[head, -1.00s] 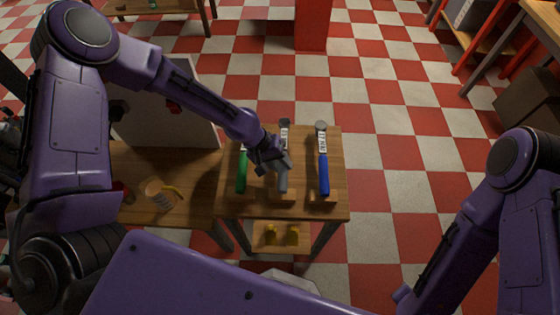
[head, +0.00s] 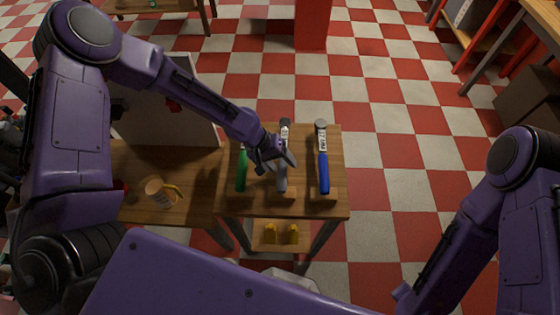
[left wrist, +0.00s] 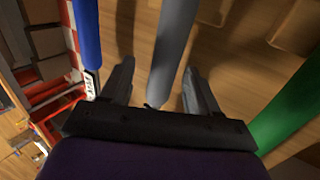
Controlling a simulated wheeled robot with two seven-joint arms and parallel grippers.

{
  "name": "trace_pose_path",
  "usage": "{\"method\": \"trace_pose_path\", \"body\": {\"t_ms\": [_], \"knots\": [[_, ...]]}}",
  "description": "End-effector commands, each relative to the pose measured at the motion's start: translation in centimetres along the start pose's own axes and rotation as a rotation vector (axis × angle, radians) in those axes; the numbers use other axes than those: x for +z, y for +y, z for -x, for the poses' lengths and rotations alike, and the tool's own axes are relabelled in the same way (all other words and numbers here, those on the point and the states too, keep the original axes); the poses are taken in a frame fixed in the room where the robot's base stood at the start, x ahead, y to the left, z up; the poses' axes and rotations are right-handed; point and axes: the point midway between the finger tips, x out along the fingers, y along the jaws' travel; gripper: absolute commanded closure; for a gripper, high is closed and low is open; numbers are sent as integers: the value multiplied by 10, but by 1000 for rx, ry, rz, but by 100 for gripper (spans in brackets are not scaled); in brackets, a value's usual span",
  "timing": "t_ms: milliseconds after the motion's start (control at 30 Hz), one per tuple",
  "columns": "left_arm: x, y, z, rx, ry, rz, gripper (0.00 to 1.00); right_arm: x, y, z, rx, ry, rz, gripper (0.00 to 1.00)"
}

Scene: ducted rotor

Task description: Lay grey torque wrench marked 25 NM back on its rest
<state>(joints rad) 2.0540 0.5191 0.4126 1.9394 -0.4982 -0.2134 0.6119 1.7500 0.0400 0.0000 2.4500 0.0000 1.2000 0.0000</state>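The grey torque wrench lies between a green wrench and a blue wrench on a small wooden table (head: 332,210). Its grey handle (head: 282,183) points toward me, with the end at a low wooden rest block (head: 284,198); its head end (head: 285,124) points away. Whether it fully touches the rest is hard to tell. My left gripper (head: 277,165) is over the handle. In the left wrist view, the grey handle (left wrist: 175,40) runs between the spread fingers of my left gripper (left wrist: 158,88), with gaps at both sides. The 25 NM marking is unreadable. My right gripper is out of view.
The green wrench (head: 242,175) lies close on the left and the blue wrench (head: 323,170) on the right. A wooden bench with an orange cup-like item (head: 154,188) stands at left. Yellow items (head: 292,234) sit on a lower shelf.

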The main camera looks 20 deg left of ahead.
Motion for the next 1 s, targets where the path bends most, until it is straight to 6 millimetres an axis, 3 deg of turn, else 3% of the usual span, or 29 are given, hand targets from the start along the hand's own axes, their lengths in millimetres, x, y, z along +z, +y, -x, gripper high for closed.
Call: {"method": "trace_pose_path", "body": {"t_ms": [167, 400, 600, 1000], "knots": [[-1, 0, 12, 1, 3, 2, 39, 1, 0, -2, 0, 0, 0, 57], [-1, 1, 68, 2, 6, -1, 39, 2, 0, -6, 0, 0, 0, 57], [0, 0, 100, 1, 3, 0, 39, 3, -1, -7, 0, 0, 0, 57], [0, 0, 106, 0, 0, 0, 39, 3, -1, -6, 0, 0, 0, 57]]}}
